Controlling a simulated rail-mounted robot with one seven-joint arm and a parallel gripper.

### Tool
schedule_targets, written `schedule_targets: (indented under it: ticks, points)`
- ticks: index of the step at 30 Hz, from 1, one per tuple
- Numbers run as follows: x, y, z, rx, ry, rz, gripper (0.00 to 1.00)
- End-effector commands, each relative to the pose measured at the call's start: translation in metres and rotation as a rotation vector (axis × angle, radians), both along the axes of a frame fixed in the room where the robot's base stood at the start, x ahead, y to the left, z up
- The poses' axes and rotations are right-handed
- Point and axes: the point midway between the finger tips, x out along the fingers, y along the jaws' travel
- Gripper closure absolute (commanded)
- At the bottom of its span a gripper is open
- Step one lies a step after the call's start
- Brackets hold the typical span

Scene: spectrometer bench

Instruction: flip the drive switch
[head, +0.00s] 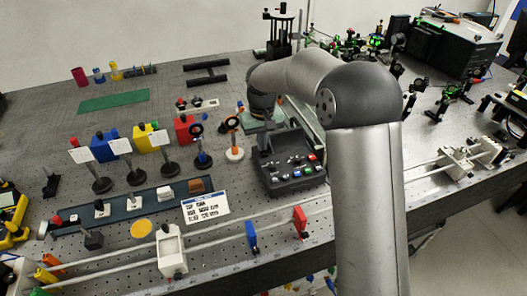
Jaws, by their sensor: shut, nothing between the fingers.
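A dark control box (312,180) with small switches and coloured buttons stands right of the middle of the bench. The drive switch is too small to pick out for sure among the controls on its panel. My arm comes in from the lower right and bends down over the back left part of this box. My gripper (264,146) points down there, shut and empty. It is small and dark against the box, so I cannot tell whether its tips touch the panel.
Two pale rails with a white block (171,251), a blue plate (251,237) and a red plate (299,220) run along the front. Upright posts with cards and coloured blocks stand left. A green mat (114,101) lies behind. A large black box (452,47) stands back right.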

Motion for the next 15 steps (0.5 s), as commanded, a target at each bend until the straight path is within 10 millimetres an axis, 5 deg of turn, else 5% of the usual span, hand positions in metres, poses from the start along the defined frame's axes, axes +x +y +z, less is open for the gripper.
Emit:
schedule_targets:
  ticks: [15]
  points:
    - [0.0,0.0,0.045,0.001,-0.002,0.0,1.0]
